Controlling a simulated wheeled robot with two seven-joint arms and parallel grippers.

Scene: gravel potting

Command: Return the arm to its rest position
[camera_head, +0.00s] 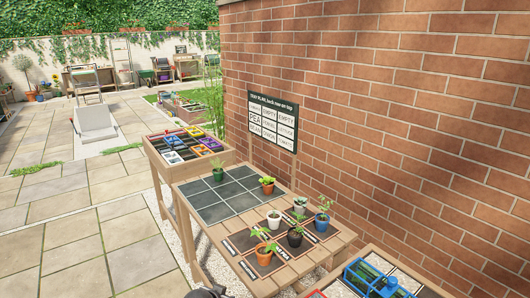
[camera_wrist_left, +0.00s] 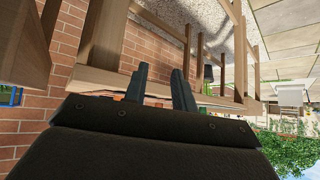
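My left gripper (camera_wrist_left: 161,85) shows in the left wrist view with its two dark fingers standing apart. Nothing shows between them except the wooden bench frame behind. A small dark piece at the bottom edge of the head view (camera_head: 208,292) looks like part of my arm or gripper, in front of the potting bench (camera_head: 202,248); most of it is cut off. My right gripper is in neither view.
Several potted plants, one in an orange pot (camera_head: 264,256), stand on the bench. A dark grid mat (camera_head: 222,194) lies behind them. A wooden tray of colored containers (camera_head: 158,162) is at the far end. A brick wall (camera_head: 400,120) borders the right; paving (camera_head: 80,240) lies open on the left.

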